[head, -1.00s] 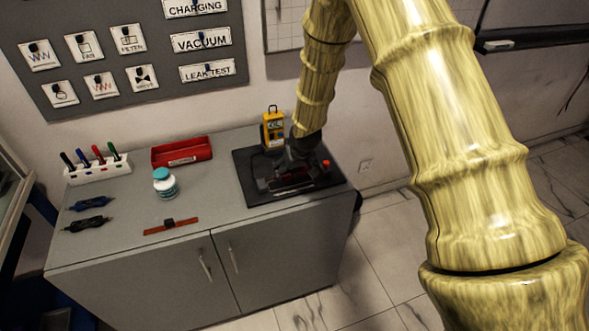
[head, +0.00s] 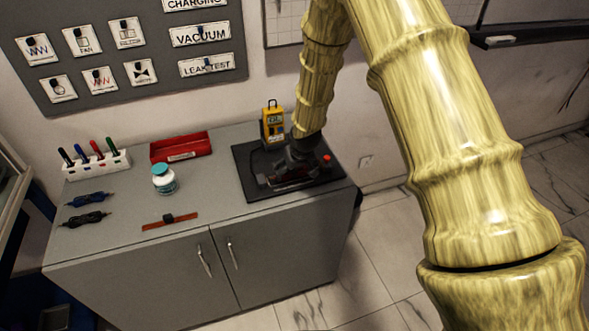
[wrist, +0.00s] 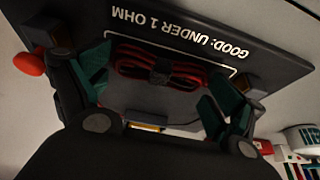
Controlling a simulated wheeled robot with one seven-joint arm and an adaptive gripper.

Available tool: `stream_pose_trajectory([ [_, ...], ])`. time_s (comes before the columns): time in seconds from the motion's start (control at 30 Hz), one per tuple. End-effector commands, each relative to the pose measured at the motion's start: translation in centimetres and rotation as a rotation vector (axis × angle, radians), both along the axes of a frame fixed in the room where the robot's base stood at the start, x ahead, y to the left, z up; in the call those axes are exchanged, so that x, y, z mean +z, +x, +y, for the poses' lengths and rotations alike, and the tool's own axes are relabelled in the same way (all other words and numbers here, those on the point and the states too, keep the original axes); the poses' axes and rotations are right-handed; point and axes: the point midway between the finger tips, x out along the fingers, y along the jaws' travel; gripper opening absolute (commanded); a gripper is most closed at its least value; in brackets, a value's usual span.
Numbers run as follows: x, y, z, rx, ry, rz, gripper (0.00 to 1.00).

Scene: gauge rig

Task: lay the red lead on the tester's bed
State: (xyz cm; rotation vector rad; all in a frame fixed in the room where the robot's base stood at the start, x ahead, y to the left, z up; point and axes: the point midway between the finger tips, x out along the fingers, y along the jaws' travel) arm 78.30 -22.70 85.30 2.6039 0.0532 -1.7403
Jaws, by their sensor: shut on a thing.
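The tester's bed (head: 247,188) is a dark flat plate at the right end of the grey cabinet top. In the wrist view, the bed (wrist: 270,65) carries the words "GOOD: UNDER 1 OHM" and a thin white outline. My gripper (head: 291,180) is low over the bed. In the wrist view, my gripper (wrist: 158,92) has its green-padded fingers at both ends of the red lead (wrist: 185,76), a coiled bundle with a black tie at its middle. The lead appears within the outline; I cannot tell whether it touches the bed. In the head view my gripper mostly hides it.
A yellow meter (head: 273,122) stands at the bed's back edge, and a red knob (head: 326,158) is at its right. A red bin (head: 181,148), a white jar with a teal lid (head: 164,181), a marker rack (head: 97,164) and blue and black leads (head: 87,200) are left of the bed.

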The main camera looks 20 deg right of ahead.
Motion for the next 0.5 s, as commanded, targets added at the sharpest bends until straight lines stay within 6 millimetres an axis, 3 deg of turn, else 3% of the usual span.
stream_pose_trajectory([
  [0.33,-0.19,0.02,0.00,0.000,0.000,-0.001,0.70],
  [0.37,-0.19,0.02,0.00,0.000,0.000,-0.001,0.97],
  [0.5,-0.19,0.02,0.00,0.000,0.000,-0.001,1.00],
])
